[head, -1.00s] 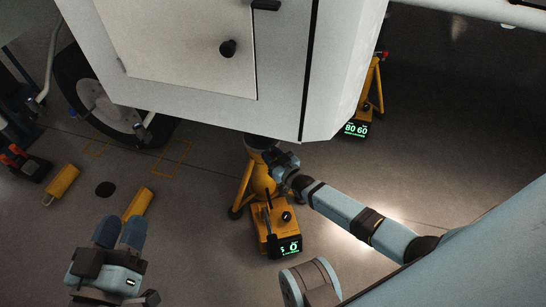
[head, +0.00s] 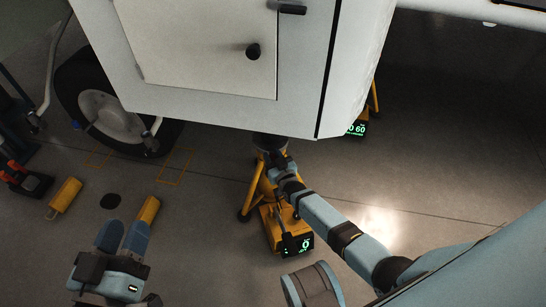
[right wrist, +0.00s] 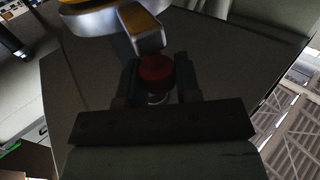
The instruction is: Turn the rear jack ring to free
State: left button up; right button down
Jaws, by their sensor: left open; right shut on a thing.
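A yellow tripod jack (head: 270,215) stands under the white fuselage. Its base box has a lit green display (head: 305,243) that reads 0. My right gripper (head: 279,163) is at the top of this jack, just below the dark jack head (head: 268,141), and hides much of the ring area. In the right wrist view, its fingers are shut on a red knob (right wrist: 156,72) at the end of a metal and yellow arm (right wrist: 142,28), which joins a rounded yellow and silver part (right wrist: 97,17).
The white fuselage (head: 215,60) overhangs the jack closely. A second jack (head: 357,129) with a green display stands behind at right. A wheel (head: 110,115) and yellow chocks (head: 65,196) are at left. Open floor lies right of the jack.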

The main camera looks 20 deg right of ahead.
aim_at(273, 159)
pick_arm(q)
jog(key=shift+a+r, duration=0.15)
jog(key=shift+a, duration=0.05)
pick_arm(e)
jog(key=shift+a, duration=0.25)
jog(key=c, duration=0.8)
grip_release()
jog(key=shift+w, duration=0.1)
jog(key=shift+c, duration=0.2)
jog(key=shift+s+r+p, duration=0.1)
jog(key=shift+s+p, duration=0.25)
jog(key=shift+p, duration=0.05)
jog(key=s+p, duration=0.3)
jog(key=s, duration=0.3)
jog(key=shift+s, duration=0.1)
pick_arm(q)
jog(key=r, duration=0.1)
jog(key=r+t, duration=0.1)
jog(key=r, duration=0.1)
jog(key=r+t, duration=0.1)
jog(key=shift+s+a+r, duration=0.1)
jog(key=shift+a+r, duration=0.25)
pick_arm(e)
jog(key=shift+s, duration=0.35)
